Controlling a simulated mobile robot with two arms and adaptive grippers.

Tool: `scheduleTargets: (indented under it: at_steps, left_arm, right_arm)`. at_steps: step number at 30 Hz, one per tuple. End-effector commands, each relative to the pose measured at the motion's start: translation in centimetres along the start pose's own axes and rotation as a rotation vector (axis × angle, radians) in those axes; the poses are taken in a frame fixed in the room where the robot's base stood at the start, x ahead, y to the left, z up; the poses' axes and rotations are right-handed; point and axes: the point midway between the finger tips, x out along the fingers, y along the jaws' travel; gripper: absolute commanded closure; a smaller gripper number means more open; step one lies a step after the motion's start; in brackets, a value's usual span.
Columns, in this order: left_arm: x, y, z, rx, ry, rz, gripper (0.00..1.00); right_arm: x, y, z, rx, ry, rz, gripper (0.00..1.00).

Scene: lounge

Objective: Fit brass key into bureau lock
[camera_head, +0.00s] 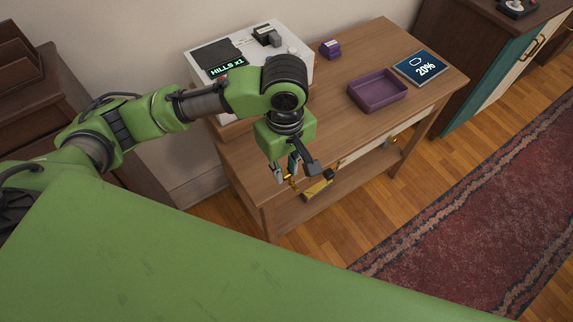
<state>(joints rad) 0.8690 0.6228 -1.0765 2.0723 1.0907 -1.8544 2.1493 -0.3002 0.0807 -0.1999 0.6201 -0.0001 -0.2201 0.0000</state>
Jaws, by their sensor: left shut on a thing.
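My left gripper (291,174) points down at the near front edge of the wooden bureau (362,127). It is shut on the brass key (290,182), which shows only as a small gold piece between and below the fingers. A brass plate (317,189) shows just right of and below the gripper, at the bureau's front; it may be the lock, but I cannot make out a keyhole. The key and the plate look apart in the picture; their depth gap is hard to tell. My right gripper is not in view.
A brass knob (392,141) is on the front. A red rug (470,225) lies right.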

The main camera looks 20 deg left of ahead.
Motion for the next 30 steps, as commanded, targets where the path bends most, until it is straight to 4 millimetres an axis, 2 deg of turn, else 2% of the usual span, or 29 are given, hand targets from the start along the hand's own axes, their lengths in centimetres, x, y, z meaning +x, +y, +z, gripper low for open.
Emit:
scheduleTargets:
  at_steps: [3, 10, 17, 24, 30]
  left_arm:
    - [1.7, 1.5, -2.4, -0.005, 0.001, -0.005, 0.96]
    - [5.4, 3.3, -4.8, 0.000, 0.001, -0.002, 0.96]
    - [6.9, 4.0, -5.8, 0.000, 0.001, -0.001, 0.96]
    - [9.7, 4.0, -5.8, 0.003, 0.001, -0.001, 0.96]
    - [9.9, 4.0, -5.8, 0.004, 0.001, 0.000, 0.96]
  right_arm:
    - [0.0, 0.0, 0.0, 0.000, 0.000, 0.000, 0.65]
    - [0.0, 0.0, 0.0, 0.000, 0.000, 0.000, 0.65]
    - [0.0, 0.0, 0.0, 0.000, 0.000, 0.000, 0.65]
    - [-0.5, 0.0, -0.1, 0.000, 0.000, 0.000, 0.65]
    - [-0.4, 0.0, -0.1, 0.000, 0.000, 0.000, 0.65]
